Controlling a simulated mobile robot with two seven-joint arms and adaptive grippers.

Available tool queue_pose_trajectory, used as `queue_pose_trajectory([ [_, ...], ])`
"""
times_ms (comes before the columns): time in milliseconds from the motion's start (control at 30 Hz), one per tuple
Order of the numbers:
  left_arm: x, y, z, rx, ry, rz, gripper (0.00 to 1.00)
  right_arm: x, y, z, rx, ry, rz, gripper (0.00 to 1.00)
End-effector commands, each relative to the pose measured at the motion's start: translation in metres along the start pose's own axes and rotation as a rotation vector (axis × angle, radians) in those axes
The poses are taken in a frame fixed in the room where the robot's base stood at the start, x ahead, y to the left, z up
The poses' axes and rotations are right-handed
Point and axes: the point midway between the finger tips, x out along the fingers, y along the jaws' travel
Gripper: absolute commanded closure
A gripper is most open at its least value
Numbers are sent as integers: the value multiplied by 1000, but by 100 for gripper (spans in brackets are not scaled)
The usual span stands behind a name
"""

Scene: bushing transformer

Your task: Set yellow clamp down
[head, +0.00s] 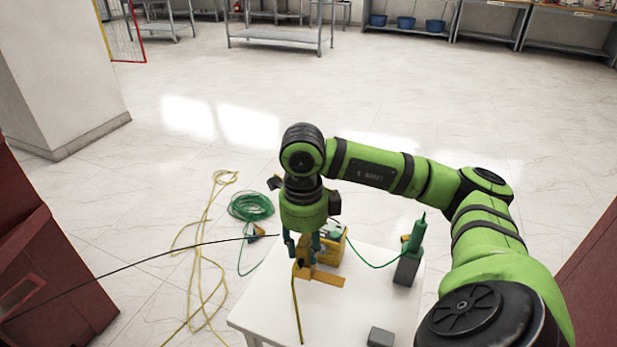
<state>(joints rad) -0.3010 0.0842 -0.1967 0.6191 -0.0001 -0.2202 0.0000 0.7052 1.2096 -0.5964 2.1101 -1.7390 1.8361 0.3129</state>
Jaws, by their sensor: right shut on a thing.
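My right gripper (303,248) points down over the white table (375,322), near its left side. It is shut on the yellow clamp (304,268), which shows between and below the fingers. The fingers hide part of the clamp. A yellow cable (296,305) runs from the clamp toward the table's front. I cannot tell whether the clamp touches the table. A flat orange-yellow piece (327,279) shows just right of the clamp. My left gripper is not in view.
A yellow box (333,250) stands behind the gripper. A green-handled tool (416,234) stands in a grey block (406,270) at the right. A small grey block (380,337) lies at the front. Green (251,206) and yellow (203,265) cables lie on the floor.

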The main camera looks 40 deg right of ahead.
Motion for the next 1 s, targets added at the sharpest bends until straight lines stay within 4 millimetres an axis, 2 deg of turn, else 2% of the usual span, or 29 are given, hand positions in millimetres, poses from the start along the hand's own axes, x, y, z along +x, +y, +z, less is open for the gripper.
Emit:
queue_pose_trajectory([
  [167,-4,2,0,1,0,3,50,4,4,14,48,-4,6,98],
  [400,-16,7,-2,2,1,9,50,35,20,66,46,-3,6,98],
  [600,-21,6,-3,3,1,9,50,58,30,101,47,-3,3,98],
  [700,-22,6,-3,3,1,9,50,64,32,109,48,-3,0,98],
  [867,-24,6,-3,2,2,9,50,72,33,112,47,-1,0,98],
  [1000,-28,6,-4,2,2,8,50,91,33,111,48,1,1,98],
])
